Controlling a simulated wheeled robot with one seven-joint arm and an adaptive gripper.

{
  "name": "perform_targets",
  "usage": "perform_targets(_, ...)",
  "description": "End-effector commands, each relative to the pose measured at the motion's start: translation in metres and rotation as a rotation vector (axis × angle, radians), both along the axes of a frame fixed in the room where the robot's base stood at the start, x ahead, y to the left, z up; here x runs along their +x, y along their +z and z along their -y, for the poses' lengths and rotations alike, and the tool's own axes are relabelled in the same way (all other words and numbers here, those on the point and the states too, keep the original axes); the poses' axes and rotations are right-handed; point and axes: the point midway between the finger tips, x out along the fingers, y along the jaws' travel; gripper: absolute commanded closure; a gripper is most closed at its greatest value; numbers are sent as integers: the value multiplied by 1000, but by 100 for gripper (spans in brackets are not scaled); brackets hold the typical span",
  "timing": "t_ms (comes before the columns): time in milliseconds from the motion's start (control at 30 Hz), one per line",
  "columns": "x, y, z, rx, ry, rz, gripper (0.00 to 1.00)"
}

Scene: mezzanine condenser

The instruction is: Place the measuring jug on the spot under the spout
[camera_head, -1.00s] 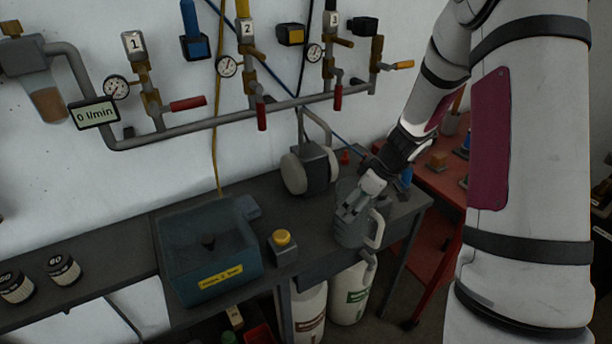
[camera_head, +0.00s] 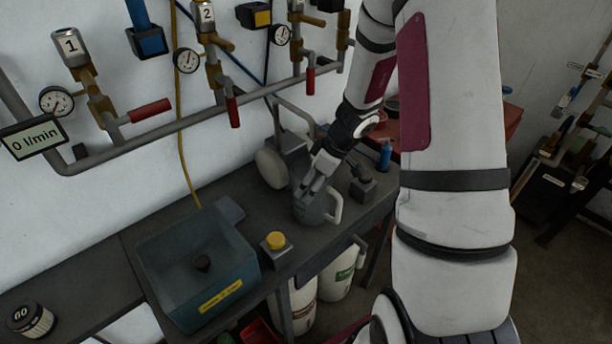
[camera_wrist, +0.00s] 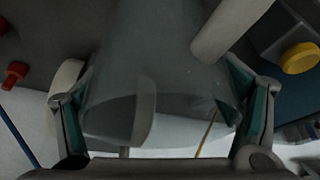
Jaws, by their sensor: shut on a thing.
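The grey translucent measuring jug (camera_head: 310,211) is at the right part of the dark bench, with its pale handle (camera_head: 336,207) towards the right. My gripper (camera_head: 310,190) reaches down from behind and is shut on the jug. In the wrist view the fingers of my gripper (camera_wrist: 160,112) press on both sides of the clear jug wall (camera_wrist: 160,60). I cannot tell whether the jug base touches the bench.
A blue tank (camera_head: 205,277) and a yellow button box (camera_head: 275,248) stand left of the jug. A grey machine (camera_head: 285,160) is behind it, and a small dark block (camera_head: 363,186) is to its right. Valve pipes (camera_head: 180,130) run along the wall.

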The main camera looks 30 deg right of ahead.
Motion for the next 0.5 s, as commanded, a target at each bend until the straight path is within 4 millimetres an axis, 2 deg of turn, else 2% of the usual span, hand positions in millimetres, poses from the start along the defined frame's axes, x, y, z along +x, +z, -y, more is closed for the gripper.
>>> perform_targets(333, 1, -3, 0, 1, 1, 1, 75)
perform_targets(367, 1, -3, -1, 0, 1, 0, 11)
perform_targets(400, 1, -3, -1, 0, 2, 0, 2)
perform_targets(500, 1, -3, -1, 0, 2, 0, 0)
